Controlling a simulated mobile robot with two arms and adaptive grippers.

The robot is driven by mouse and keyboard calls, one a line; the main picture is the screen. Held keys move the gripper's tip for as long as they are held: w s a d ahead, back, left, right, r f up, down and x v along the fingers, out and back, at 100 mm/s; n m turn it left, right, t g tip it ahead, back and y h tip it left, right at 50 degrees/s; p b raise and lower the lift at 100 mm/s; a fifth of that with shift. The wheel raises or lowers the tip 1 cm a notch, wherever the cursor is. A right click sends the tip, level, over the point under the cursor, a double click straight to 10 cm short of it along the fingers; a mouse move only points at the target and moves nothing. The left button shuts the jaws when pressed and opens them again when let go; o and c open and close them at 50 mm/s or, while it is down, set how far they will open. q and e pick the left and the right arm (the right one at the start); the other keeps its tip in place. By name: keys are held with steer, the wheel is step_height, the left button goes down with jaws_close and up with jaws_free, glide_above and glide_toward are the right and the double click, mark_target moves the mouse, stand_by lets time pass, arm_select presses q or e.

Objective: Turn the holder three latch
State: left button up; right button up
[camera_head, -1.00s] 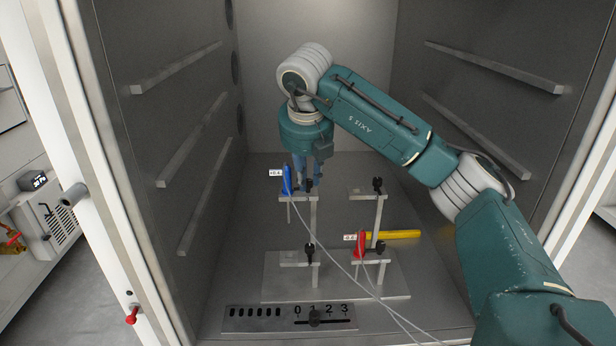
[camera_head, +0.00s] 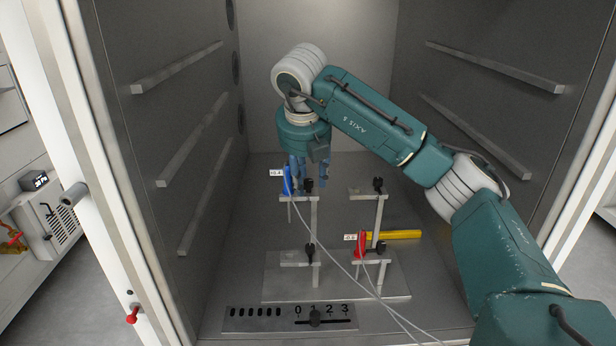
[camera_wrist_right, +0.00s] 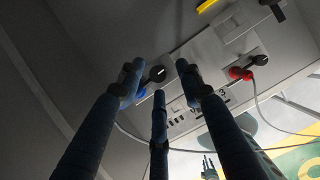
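A metal fixture with several small holders on posts stands on a base plate (camera_head: 340,285); which one is holder three I cannot tell. The back left holder carries a blue plug (camera_head: 287,181) and a black latch (camera_head: 309,187). My right gripper (camera_head: 309,180) points down around this latch, fingers apart. In the right wrist view the latch (camera_wrist_right: 157,73) shows between the open fingers (camera_wrist_right: 160,85), contact unclear. Other black latches stand at the back right (camera_head: 378,184), front left (camera_head: 309,250) and front right (camera_head: 381,247). A small finger-like shape, perhaps my left gripper (camera_wrist_right: 208,167), shows in the right wrist view.
A red plug (camera_head: 360,246) sits at the front right holder, with a yellow bar (camera_head: 393,235) behind it. White cables run from the plugs toward the front. A slider panel marked 0 to 3 (camera_head: 290,317) lies in front. Chamber walls with rails (camera_head: 190,165) close both sides.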

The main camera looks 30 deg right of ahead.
steer(key=shift+r, duration=0.15)
steer(key=v, duration=1.1)
steer(key=shift+s+a+r, duration=0.15)
steer(key=shift+a+r, duration=0.05)
steer(key=shift+r, duration=0.1)
steer(key=shift+f, duration=0.1)
